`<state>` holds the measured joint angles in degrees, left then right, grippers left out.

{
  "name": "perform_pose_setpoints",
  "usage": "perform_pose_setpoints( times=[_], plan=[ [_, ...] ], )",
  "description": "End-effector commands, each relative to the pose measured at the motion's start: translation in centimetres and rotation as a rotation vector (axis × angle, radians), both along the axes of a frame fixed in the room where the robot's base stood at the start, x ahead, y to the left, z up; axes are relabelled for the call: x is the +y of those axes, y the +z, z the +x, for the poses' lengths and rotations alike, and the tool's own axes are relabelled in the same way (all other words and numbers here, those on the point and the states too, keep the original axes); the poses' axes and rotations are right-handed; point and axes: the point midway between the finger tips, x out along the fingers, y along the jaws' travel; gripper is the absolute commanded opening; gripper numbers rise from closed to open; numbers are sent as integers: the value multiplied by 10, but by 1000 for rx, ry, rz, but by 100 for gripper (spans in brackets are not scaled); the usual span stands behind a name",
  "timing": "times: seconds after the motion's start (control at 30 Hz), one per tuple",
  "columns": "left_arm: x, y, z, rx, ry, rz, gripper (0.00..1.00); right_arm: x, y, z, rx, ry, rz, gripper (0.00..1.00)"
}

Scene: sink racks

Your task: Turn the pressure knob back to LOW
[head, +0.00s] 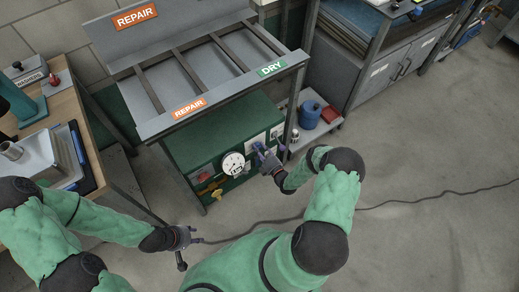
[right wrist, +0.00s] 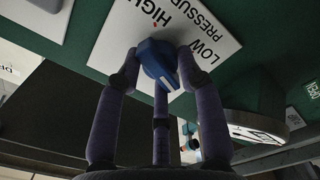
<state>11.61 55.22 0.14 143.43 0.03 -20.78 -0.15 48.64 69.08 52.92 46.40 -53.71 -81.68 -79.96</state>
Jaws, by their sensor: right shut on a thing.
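The pressure knob (right wrist: 155,60) is blue with a pale pointer mark and sits on a white plate (right wrist: 205,20) printed HIGH, LOW and PRESSURE. In the right wrist view the pale mark lies on the knob's lower right side; the exact setting is hard to read. My right gripper (right wrist: 160,75) is shut on the knob, its purple fingers on both sides. In the head view my right gripper (head: 266,156) is at the green panel's right end and hides most of the knob. My left gripper (head: 184,238) hangs over the floor, away from the panel; its fingers are unclear.
A round white gauge (head: 233,163) is beside the plate on the green cabinet (head: 215,138). A rack (head: 190,75) with REPAIR and DRY signs overhangs it. A blue container (head: 309,114) stands on a low shelf at right. A cable (head: 400,201) crosses the open floor.

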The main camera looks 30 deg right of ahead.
Motion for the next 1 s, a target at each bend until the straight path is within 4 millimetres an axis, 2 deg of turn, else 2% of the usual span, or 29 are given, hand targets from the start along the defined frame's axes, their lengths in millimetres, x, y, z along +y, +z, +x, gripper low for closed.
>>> perform_pose_setpoints(
  times=[0.07,1.0],
  plan=[
    [0,0,0,0,0,0,40,6,-4,-2,6,8,-67,5],
    [0,-1,0,0,0,0,40,4,-7,-2,-62,5,-926,5]
  ],
)
